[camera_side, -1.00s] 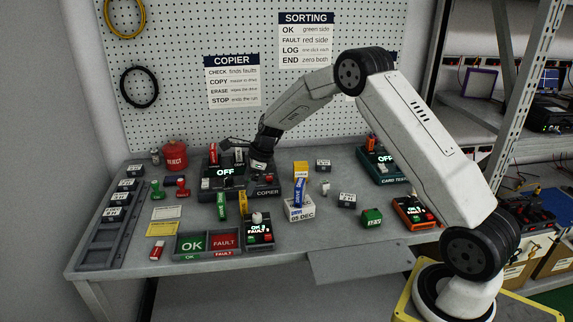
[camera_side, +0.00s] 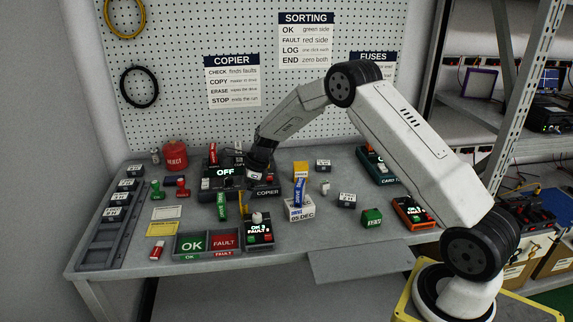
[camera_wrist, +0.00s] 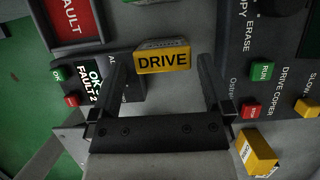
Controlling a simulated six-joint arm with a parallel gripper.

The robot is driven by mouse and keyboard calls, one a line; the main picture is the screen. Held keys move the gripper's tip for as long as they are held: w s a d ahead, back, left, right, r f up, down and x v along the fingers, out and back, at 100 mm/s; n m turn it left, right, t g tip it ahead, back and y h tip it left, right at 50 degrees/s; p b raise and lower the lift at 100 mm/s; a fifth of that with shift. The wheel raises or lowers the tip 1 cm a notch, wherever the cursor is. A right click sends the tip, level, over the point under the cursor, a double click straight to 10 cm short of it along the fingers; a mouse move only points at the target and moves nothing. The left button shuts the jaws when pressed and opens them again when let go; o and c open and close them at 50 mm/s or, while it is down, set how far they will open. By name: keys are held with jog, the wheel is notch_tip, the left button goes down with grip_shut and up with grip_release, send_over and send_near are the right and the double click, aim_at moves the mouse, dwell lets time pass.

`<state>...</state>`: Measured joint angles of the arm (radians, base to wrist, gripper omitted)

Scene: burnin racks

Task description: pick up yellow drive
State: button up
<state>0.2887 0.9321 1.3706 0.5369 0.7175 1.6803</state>
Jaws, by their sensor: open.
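The yellow drive (camera_wrist: 163,60), marked DRIVE, shows in the wrist view between the two fingertips of my gripper (camera_wrist: 163,70), with a visible gap to each finger. In the side view it is a small yellow piece (camera_side: 243,206) standing behind the counter box, next to a green drive (camera_side: 221,206). My gripper (camera_side: 252,182) hangs in front of the copier, above and slightly right of the yellow drive. Its jaws are open and empty.
The copier (camera_side: 265,192) is close behind. The OK/FAULT counter (camera_side: 259,232) and the FAULT tray (camera_side: 209,255) are in front.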

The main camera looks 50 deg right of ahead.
jog(key=shift+x, duration=2.2)
jog(key=shift+d, duration=0.1)
jog(key=c, duration=1.1)
jog(key=shift+w+r, duration=0.1)
jog(key=shift+r, duration=0.8)
jog(key=shift+s+a+r, duration=0.35)
jog(key=shift+s+r, duration=1.55)
jog(key=shift+s, duration=0.4)
jog(key=shift+s+a+r, duration=0.3)
jog(key=shift+s+r, duration=1.55)
jog(key=shift+s, duration=0.5)
jog(key=shift+s+a+r, duration=0.35)
jog(key=shift+s+r, duration=1.55)
jog(key=shift+s, duration=0.4)
